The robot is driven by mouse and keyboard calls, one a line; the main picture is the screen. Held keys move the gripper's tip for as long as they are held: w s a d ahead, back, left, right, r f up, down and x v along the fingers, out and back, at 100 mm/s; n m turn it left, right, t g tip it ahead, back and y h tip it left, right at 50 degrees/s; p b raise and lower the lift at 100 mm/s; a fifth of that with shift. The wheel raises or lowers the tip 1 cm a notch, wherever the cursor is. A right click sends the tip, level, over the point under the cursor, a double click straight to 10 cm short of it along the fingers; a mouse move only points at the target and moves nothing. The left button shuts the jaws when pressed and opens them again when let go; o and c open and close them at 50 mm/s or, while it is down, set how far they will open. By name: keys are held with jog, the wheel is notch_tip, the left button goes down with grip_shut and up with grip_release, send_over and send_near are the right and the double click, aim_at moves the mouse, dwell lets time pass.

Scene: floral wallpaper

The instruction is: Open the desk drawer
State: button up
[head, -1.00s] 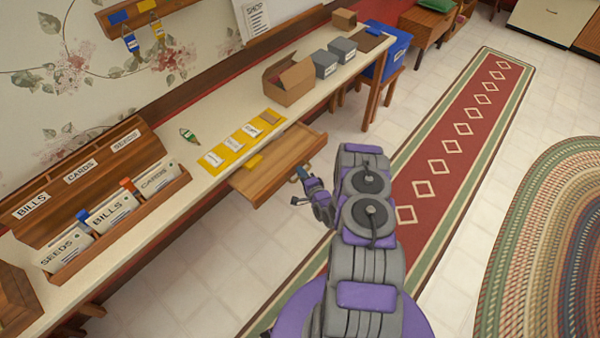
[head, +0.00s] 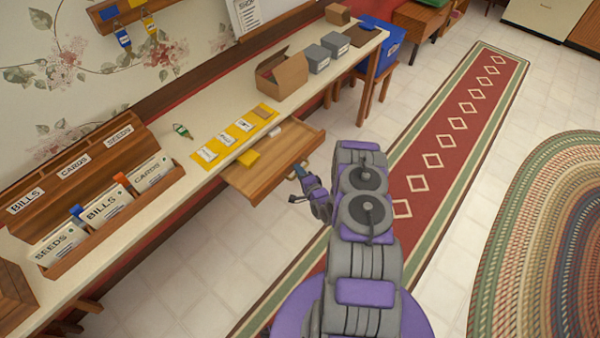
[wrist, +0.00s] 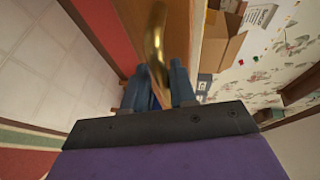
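The wooden desk drawer (head: 268,172) stands pulled out from under the pale desk top (head: 205,178) in the head view. My gripper (head: 298,172) is at the drawer's front. In the wrist view, the curved brass drawer handle (wrist: 157,45) runs between the two blue fingers of my gripper (wrist: 160,88), which are closed around it. The wooden drawer front (wrist: 180,35) is just behind the handle.
On the desk are a file rack (head: 110,215), yellow cards (head: 235,135), an open cardboard box (head: 281,77) and grey boxes (head: 316,58). A red runner rug (head: 440,145) lies on the tiled floor, with a round braided rug (head: 545,240) to the right. Floor before the drawer is clear.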

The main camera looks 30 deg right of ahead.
jog(key=s+r+p, duration=0.2)
jog(key=s+r, duration=0.1)
jog(key=s, duration=1.4)
jog(key=shift+a, duration=0.35)
